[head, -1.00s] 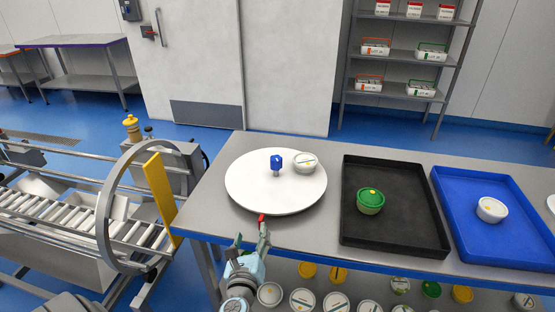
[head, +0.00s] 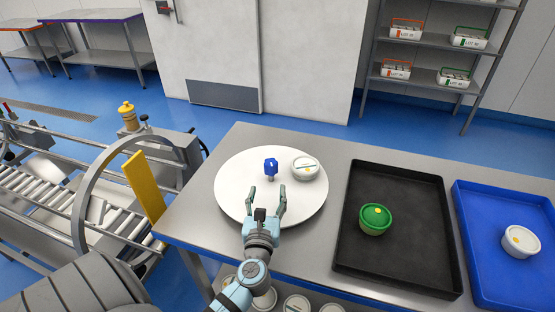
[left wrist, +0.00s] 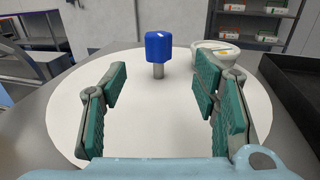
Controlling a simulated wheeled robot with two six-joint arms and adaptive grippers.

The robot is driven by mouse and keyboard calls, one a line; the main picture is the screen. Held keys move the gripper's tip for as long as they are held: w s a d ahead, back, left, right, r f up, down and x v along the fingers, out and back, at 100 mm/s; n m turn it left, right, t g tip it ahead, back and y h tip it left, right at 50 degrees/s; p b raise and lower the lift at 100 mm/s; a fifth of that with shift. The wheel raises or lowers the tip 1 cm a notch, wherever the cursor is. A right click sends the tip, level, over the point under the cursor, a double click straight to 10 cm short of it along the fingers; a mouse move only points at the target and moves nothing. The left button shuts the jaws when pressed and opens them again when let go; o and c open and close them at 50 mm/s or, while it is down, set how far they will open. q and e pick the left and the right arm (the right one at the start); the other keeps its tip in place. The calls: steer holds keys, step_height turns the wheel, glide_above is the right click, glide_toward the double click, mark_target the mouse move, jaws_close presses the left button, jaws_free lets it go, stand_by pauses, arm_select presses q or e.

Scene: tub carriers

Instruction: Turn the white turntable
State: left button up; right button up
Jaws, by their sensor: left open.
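The white turntable (head: 236,185) is a round disc on the grey table. A blue knob (head: 271,166) stands upright on a short metal post near its middle; the left wrist view shows the knob (left wrist: 159,46) straight ahead, beyond the fingertips. A white tub (head: 305,168) with a pale lid sits on the disc right of the knob. My left gripper (head: 266,193) is over the near part of the disc, open and empty, its fingers spread to either side of the knob's line. In the left wrist view its green-padded fingers (left wrist: 160,85) are wide apart. My right gripper is not seen.
A black tray (head: 400,272) holding a green tub (head: 376,219) lies right of the turntable. A blue tray (head: 490,290) with a white tub (head: 520,241) is further right. A roller conveyor with a grey hoop (head: 82,190) stands left of the table.

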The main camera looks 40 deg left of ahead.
mark_target(270, 169)
arm_select(q)
steer(key=x, duration=0.4)
steer(key=r+x, duration=0.1)
steer(key=x, duration=0.1)
steer(key=shift+s+a, duration=0.2)
steer(key=shift+a, duration=0.05)
steer(key=x, duration=0.2)
steer(key=b+x, duration=0.1)
steer(key=x, duration=0.2)
steer(key=shift+w+f, duration=0.3)
steer(key=shift+w, duration=0.2)
steer(key=shift+w+a, duration=0.15)
steer(key=shift+w, duration=0.1)
steer(key=shift+s+r, duration=0.2)
steer(key=shift+r, duration=0.05)
jaws_close()
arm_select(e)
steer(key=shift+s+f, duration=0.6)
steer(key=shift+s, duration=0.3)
